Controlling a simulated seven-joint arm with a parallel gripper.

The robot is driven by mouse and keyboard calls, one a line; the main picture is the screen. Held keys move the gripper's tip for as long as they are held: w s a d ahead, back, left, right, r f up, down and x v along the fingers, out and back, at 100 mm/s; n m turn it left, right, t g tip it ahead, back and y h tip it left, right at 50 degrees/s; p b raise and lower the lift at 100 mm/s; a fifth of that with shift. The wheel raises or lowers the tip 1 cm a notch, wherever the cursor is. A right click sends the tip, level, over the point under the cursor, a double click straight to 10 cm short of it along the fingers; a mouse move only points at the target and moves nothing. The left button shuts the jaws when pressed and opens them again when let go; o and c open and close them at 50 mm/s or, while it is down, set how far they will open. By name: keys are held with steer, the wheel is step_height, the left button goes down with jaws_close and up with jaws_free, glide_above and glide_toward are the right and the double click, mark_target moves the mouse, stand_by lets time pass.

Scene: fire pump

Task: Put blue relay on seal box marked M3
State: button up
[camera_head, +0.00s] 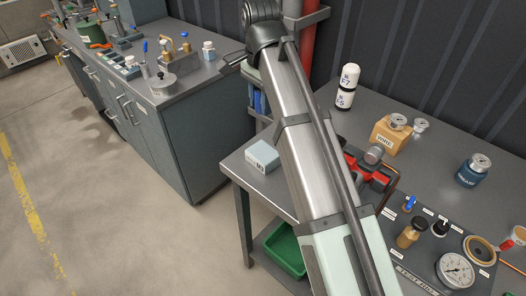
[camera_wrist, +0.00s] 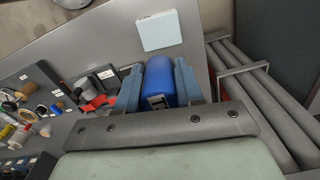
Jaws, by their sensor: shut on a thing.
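A pale blue-white box (camera_head: 262,157) sits near the left end of the grey table; its dark label is too small to read surely, but fits M3. It also shows in the wrist view (camera_wrist: 159,31), beyond my fingertips. My gripper (camera_wrist: 158,82) is shut on the blue relay (camera_wrist: 160,76), a rounded blue block with a dark and light end facing the camera. The relay is held apart from the box. In the head view my gripper (camera_head: 257,102) is mostly hidden behind my arm, with only blue parts showing at the arm's left.
A tan labelled block (camera_head: 390,137), stacked white-and-black containers (camera_head: 345,88), a dark blue jar (camera_head: 473,171) and a panel with a gauge (camera_head: 455,270) stand to the right. Grey pipes (camera_wrist: 265,110) run close at right in the wrist view. The table around the box is clear.

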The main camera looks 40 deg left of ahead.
mark_target(262, 152)
step_height(262, 152, down, 15)
steer(key=shift+w+d+r, duration=0.1)
steer(key=shift+w, duration=0.05)
stand_by(0.7)
steer(key=o, duration=1)
steer(key=shift+f, duration=0.2)
steer(key=shift+o, duration=0.2)
step_height(262, 152, up, 12)
steer(key=shift+r, duration=0.15)
stand_by(0.3)
